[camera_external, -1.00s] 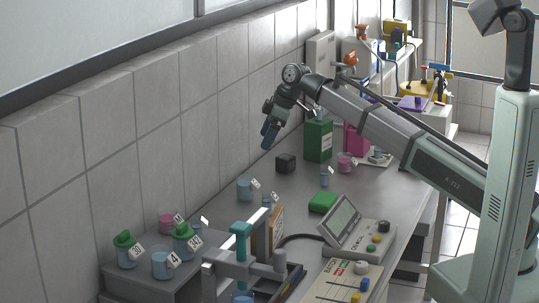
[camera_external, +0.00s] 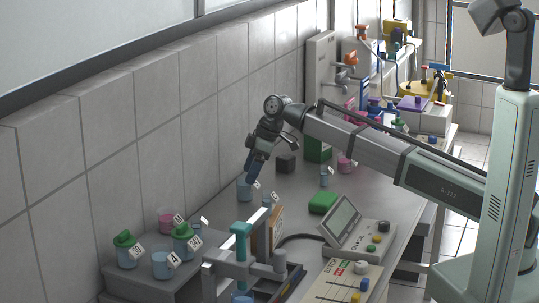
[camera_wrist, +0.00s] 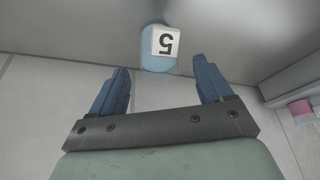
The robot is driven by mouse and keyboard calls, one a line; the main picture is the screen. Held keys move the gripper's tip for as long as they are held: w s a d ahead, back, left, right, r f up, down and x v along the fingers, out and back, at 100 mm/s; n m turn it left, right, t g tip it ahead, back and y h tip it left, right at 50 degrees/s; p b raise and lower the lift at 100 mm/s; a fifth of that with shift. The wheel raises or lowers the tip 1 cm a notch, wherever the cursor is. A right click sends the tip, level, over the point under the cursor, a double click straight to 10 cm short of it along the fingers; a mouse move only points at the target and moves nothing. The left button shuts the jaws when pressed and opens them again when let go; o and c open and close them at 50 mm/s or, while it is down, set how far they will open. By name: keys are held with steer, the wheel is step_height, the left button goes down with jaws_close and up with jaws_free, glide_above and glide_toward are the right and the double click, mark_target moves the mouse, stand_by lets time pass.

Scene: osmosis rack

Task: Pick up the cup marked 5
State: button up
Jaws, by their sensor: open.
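The cup marked 5 (camera_wrist: 158,60) is light blue, with a white tag whose black 5 appears upside down in the wrist view. A light blue tagged cup (camera_external: 244,191) stands on the bench near the wall in the external view, just below my gripper (camera_external: 254,170); its number is too small to read there. My gripper (camera_wrist: 160,68) is open and empty, its blue fingers pointing down. In the wrist view the cup lies just beyond the fingertips, in line with the gap between them. I cannot tell the exact height between fingers and cup.
A cup marked 4 (camera_external: 161,267) and green-lidded cups (camera_external: 184,244) stand at front left. The tiled wall (camera_external: 200,140) is close behind. A grey frame stand (camera_external: 237,262) is in front.

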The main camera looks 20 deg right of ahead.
mark_target(238, 198)
steer(key=shift+x, duration=2.55)
steer(key=shift+w+a, duration=0.1)
steer(key=c, duration=1.1)
steer(key=shift+o, duration=0.2)
